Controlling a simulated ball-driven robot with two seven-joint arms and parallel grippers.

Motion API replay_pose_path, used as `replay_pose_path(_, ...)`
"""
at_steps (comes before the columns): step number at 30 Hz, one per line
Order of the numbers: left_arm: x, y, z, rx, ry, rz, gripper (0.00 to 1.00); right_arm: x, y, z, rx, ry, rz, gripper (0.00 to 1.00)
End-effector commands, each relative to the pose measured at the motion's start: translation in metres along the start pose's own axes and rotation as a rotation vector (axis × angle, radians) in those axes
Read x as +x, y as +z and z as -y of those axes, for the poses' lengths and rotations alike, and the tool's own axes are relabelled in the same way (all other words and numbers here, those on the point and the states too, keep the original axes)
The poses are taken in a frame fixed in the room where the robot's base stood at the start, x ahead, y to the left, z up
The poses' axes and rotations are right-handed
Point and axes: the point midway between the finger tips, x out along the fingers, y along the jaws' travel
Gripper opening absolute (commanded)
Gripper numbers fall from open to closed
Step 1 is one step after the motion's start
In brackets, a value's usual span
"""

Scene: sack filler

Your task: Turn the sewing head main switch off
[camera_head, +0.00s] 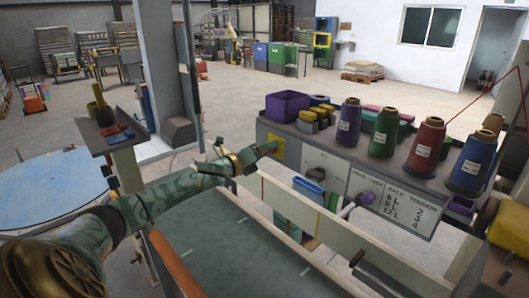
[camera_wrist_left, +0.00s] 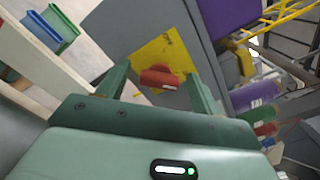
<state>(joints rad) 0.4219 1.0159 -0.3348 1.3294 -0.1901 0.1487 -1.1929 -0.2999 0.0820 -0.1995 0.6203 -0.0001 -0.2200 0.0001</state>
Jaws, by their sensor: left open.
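The main switch shows in the left wrist view as a red handle (camera_wrist_left: 159,78) on a yellow plate (camera_wrist_left: 172,49). The plate is on the grey end of the sewing head housing. In the head view the yellow plate (camera_head: 279,152) shows just beyond my left gripper (camera_head: 268,149), and the red handle is hidden. My left gripper is open. In the wrist view its two green fingers stand on either side of the red handle, with gaps to both. I cannot tell how far the fingertips are from the plate. My right gripper is not in view.
The housing (camera_head: 325,160) carries several thread cones (camera_head: 382,132) and a purple bin (camera_head: 287,106). Pale rails (camera_head: 330,235) and a green belt (camera_head: 240,250) lie below my left arm. A post with a small shelf (camera_head: 110,137) stands at the left.

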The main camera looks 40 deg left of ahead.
Motion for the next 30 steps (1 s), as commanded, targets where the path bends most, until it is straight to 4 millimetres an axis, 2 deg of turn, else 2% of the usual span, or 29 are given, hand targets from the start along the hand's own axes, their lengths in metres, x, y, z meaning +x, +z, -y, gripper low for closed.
replay_pose_path(3, 0.000, 0.000, 0.000, 0.000, 0.000, 0.000, 0.65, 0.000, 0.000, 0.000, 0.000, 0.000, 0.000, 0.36)
replay_pose_path(4, 0.000, 0.000, 0.000, -0.001, 0.000, 0.000, 0.60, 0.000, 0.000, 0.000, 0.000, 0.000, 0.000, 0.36)
replay_pose_path(8, 0.000, 0.000, 0.000, -0.001, 0.000, 0.000, 0.24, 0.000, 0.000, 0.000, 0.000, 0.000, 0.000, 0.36)
replay_pose_path(9, 0.000, 0.000, 0.000, -0.001, 0.000, 0.000, 0.21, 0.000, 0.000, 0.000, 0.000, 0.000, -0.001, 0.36)
replay_pose_path(20, -0.001, 0.001, 0.000, -0.046, 0.001, 0.000, 0.21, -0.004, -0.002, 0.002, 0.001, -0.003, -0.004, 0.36)
replay_pose_path(30, -0.001, 0.002, 0.001, -0.281, 0.000, 0.000, 0.21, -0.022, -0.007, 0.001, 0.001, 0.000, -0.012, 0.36)
